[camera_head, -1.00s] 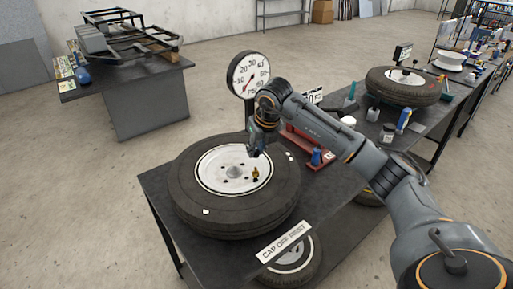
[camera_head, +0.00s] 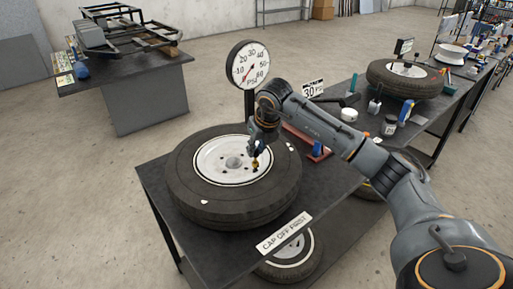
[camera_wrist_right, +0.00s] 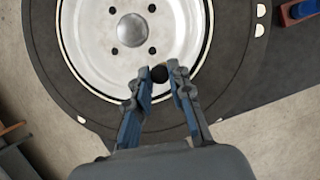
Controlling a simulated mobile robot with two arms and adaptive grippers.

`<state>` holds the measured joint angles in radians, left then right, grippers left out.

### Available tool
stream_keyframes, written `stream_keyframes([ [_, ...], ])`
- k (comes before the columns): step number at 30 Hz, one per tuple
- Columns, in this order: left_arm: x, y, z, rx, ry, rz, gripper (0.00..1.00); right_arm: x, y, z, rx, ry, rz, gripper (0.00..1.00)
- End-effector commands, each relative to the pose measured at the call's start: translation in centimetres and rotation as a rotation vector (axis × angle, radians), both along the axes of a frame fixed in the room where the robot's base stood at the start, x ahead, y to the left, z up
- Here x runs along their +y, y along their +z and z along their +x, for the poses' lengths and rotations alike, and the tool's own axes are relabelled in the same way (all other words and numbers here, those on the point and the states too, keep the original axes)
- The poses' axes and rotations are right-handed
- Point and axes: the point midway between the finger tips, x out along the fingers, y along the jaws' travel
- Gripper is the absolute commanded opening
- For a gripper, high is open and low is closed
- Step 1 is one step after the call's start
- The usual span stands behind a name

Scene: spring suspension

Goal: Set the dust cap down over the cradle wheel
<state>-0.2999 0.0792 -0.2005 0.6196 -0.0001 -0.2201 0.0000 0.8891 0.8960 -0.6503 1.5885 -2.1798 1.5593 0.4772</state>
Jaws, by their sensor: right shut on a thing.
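The wheel (camera_head: 190,195) lies flat on the near dark bench, with a white rim and a grey hub in its middle. A small brass-coloured valve (camera_head: 255,165) stands on the rim at the right. My right gripper (camera_head: 257,150) is just above the valve, pointing down. In the right wrist view its fingers are shut on a small round black dust cap (camera_wrist_right: 159,73), held over the rim's edge. The cap hides what is straight below it, so I cannot tell if it touches the valve. My left gripper is not in view.
A round pressure gauge (camera_head: 248,65) stands behind the wheel. A "CAP OFF FIRST" sign (camera_head: 284,233) is at the bench's front edge. Another tyre (camera_head: 405,82), a white roll (camera_head: 349,115) and several tools are on the bench behind my right arm.

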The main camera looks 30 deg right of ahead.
Motion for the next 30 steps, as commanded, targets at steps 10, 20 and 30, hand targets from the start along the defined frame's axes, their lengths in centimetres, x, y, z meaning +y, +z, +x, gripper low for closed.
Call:
stream_keyframes([
  [10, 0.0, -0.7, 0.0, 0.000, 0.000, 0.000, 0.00, 0.0, -0.9, 0.0, 0.000, 0.000, 0.000, 0.04],
  [20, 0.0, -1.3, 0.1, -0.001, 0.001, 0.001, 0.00, 0.0, -1.7, 0.0, 0.000, 0.000, 0.000, 0.04],
  [30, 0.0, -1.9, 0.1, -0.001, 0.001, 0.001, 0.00, 0.0, -2.5, 0.0, 0.000, 0.000, 0.000, 0.04],
])
